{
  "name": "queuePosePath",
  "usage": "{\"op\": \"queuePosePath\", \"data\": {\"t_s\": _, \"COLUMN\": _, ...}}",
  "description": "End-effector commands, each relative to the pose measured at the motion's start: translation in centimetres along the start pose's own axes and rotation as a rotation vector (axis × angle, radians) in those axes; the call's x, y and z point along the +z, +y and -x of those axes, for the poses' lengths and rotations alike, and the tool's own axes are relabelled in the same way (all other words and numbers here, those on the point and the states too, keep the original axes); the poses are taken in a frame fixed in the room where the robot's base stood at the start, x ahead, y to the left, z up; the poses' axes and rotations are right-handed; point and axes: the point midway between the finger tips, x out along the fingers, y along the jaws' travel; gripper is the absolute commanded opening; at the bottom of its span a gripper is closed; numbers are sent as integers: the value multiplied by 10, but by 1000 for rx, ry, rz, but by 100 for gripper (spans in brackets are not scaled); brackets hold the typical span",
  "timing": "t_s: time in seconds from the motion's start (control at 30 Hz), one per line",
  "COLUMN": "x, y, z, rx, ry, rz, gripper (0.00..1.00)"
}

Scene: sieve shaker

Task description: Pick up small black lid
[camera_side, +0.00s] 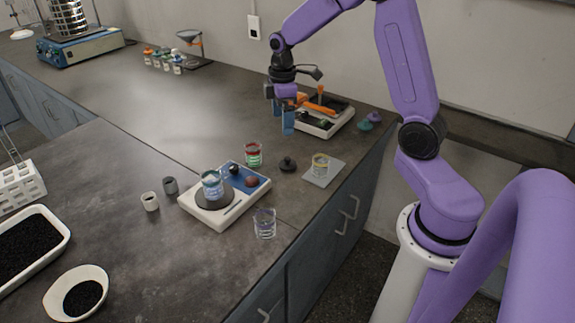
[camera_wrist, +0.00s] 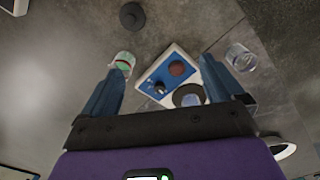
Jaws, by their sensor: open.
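The small black lid (camera_side: 288,164) is a dark round disc with a knob on top. It lies on the dark bench between the red-banded beaker (camera_side: 253,155) and the yellow-banded beaker (camera_side: 320,165). It also shows near the top edge of the wrist view (camera_wrist: 132,16), beyond the fingertips. My gripper (camera_side: 281,120) has blue fingers. It hangs above the bench, behind the lid in the side view and apart from it. In the wrist view the fingers (camera_wrist: 162,66) are spread wide with nothing held between them.
A white balance with a blue panel (camera_side: 226,217) carries a beaker (camera_side: 212,186). A clear beaker (camera_side: 265,223) stands beside it. A tray with orange items (camera_side: 320,125) is close to my gripper. Teal and purple lids (camera_side: 365,125) lie right of it. The bench at left centre is clear.

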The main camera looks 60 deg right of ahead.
Motion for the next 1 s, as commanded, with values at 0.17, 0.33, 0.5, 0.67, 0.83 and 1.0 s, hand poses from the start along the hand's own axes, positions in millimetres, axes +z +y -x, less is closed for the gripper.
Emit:
{"op": "queuePosePath", "data": {"t_s": 0.17, "x": 31, "y": 43, "z": -14, "rx": -4, "ry": -3, "rz": -27, "gripper": 95}}
{"op": "queuePosePath", "data": {"t_s": 0.33, "x": 44, "y": 57, "z": -21, "rx": -5, "ry": -3, "rz": -31, "gripper": 95}}
{"op": "queuePosePath", "data": {"t_s": 0.5, "x": 45, "y": 57, "z": -42, "rx": -8, "ry": -5, "rz": -31, "gripper": 95}}
{"op": "queuePosePath", "data": {"t_s": 0.67, "x": 45, "y": 57, "z": -72, "rx": -9, "ry": -6, "rz": -31, "gripper": 95}}
{"op": "queuePosePath", "data": {"t_s": 0.83, "x": 44, "y": 56, "z": -104, "rx": -8, "ry": -5, "rz": -31, "gripper": 95}}
{"op": "queuePosePath", "data": {"t_s": 1.0, "x": 44, "y": 57, "z": -130, "rx": -7, "ry": -5, "rz": -32, "gripper": 95}}
